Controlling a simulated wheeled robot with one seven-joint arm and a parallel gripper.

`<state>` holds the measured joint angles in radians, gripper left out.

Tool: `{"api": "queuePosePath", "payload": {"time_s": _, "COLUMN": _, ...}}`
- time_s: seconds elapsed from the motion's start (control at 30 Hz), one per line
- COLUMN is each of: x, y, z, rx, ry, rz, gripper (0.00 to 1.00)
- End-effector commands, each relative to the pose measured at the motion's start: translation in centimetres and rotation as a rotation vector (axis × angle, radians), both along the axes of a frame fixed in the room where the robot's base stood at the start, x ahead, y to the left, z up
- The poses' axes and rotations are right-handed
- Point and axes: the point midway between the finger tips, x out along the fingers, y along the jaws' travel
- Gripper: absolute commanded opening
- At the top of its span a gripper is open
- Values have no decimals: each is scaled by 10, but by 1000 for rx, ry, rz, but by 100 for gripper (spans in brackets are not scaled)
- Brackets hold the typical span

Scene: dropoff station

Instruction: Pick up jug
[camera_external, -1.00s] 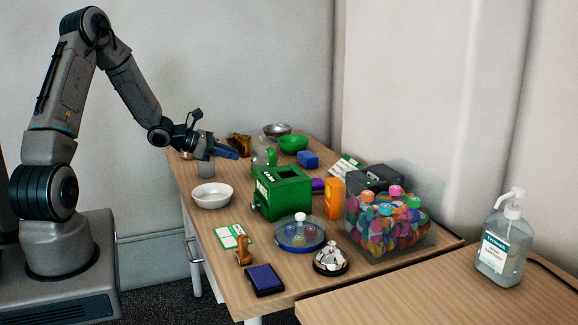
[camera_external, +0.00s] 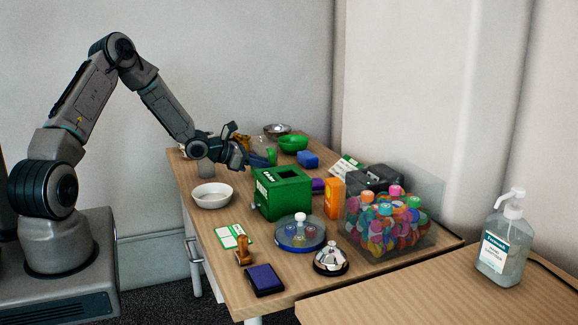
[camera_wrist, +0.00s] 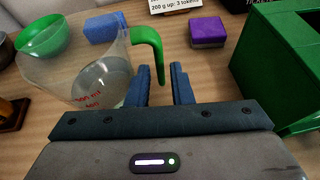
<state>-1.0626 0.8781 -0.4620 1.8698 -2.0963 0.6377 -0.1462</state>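The jug (camera_wrist: 88,78) is a clear measuring jug with red markings and a green handle. It stands upright on the table, left of my fingers in the wrist view. My gripper (camera_wrist: 163,80) is open, with its blue fingers apart. The lower end of the green handle (camera_wrist: 148,38) shows in the gap between the fingertips; I cannot tell whether either finger touches it. In the external view, my gripper (camera_external: 256,160) is low beside the jug and hides most of it.
A green box (camera_external: 282,195) stands close to the right of my gripper. A white bowl (camera_external: 211,196) is nearer the front. A green bowl (camera_external: 293,143), a blue block (camera_external: 308,159) and a purple block (camera_wrist: 207,32) lie behind and beside the jug.

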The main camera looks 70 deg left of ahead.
Motion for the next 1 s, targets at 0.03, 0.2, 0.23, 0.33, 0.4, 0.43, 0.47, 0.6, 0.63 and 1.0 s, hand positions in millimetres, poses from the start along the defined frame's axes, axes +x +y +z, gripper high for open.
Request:
{"api": "queuePosePath", "payload": {"time_s": 0.03, "x": 7, "y": -1, "z": -2, "rx": -3, "ry": 0, "rz": 0, "gripper": 20}}
{"api": "queuePosePath", "payload": {"time_s": 0.2, "x": 21, "y": -2, "z": -8, "rx": 0, "ry": 0, "rz": 0, "gripper": 20}}
{"api": "queuePosePath", "payload": {"time_s": 0.23, "x": 22, "y": -2, "z": -9, "rx": 0, "ry": 0, "rz": 0, "gripper": 20}}
{"api": "queuePosePath", "payload": {"time_s": 0.33, "x": 24, "y": -2, "z": -10, "rx": 0, "ry": 1, "rz": 0, "gripper": 20}}
{"api": "queuePosePath", "payload": {"time_s": 0.4, "x": 23, "y": -2, "z": -10, "rx": 0, "ry": 1, "rz": 0, "gripper": 20}}
{"api": "queuePosePath", "payload": {"time_s": 0.43, "x": 23, "y": -2, "z": -10, "rx": 0, "ry": 1, "rz": 0, "gripper": 20}}
{"api": "queuePosePath", "payload": {"time_s": 0.47, "x": 23, "y": -2, "z": -10, "rx": 0, "ry": 1, "rz": 1, "gripper": 20}}
{"api": "queuePosePath", "payload": {"time_s": 0.6, "x": 23, "y": -1, "z": -10, "rx": 0, "ry": 1, "rz": 1, "gripper": 0}}
{"api": "queuePosePath", "payload": {"time_s": 0.63, "x": 23, "y": -1, "z": -10, "rx": 0, "ry": 1, "rz": 1, "gripper": 0}}
{"api": "queuePosePath", "payload": {"time_s": 1.0, "x": 24, "y": -1, "z": -7, "rx": 2, "ry": -2, "rz": 0, "gripper": 0}}
